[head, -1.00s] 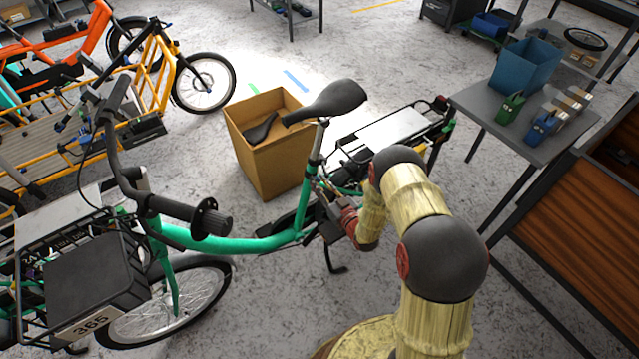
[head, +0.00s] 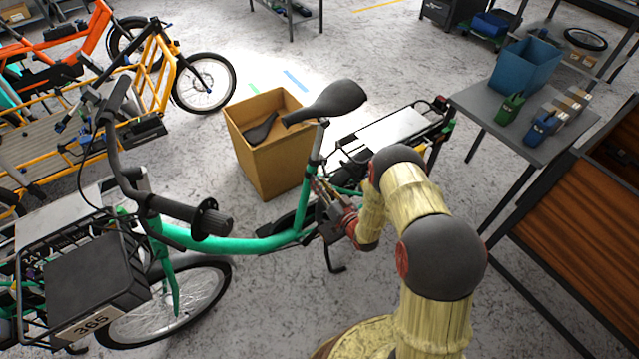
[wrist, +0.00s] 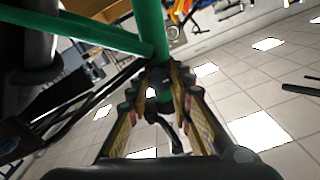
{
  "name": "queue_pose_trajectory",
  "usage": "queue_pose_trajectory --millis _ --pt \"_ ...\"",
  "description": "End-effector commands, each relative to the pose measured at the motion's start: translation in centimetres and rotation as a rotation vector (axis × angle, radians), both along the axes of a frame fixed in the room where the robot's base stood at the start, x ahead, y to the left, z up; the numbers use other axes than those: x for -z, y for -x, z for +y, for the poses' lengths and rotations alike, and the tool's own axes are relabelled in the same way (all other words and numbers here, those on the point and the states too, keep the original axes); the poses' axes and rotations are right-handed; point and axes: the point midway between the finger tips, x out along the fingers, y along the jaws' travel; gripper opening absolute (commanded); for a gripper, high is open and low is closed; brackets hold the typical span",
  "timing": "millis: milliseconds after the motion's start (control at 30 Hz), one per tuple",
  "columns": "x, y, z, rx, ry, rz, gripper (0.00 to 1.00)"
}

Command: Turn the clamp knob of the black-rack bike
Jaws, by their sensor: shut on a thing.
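The green bike (head: 240,244) with a black front rack (head: 30,262) stands across the middle and left of the head view. My gripper (head: 318,186) reaches to its seat tube, just below the saddle (head: 338,98). In the wrist view my gripper (wrist: 157,88) has its two fingers on either side of a small dark and green part, which looks like the clamp knob (wrist: 155,94), near the green frame tubes (wrist: 148,30). The fingers are shut on it. The knob's far side is hidden, and in the head view my wrist and the bike frame hide most of it.
A cardboard box (head: 273,163) stands behind the bike. A grey table (head: 480,106) with a blue bin (head: 525,66) is at the right. A wooden-fronted bench (head: 580,225) is at the lower right. Orange and yellow bikes stand at the upper left.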

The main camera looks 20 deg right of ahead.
Motion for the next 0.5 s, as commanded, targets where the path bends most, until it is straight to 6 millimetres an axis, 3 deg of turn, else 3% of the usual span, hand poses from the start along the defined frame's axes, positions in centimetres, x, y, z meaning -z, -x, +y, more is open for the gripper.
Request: queue_pose_trajectory --millis 500 --pt "0.00 0.00 -0.03 0.001 -0.360 0.118 0.00"
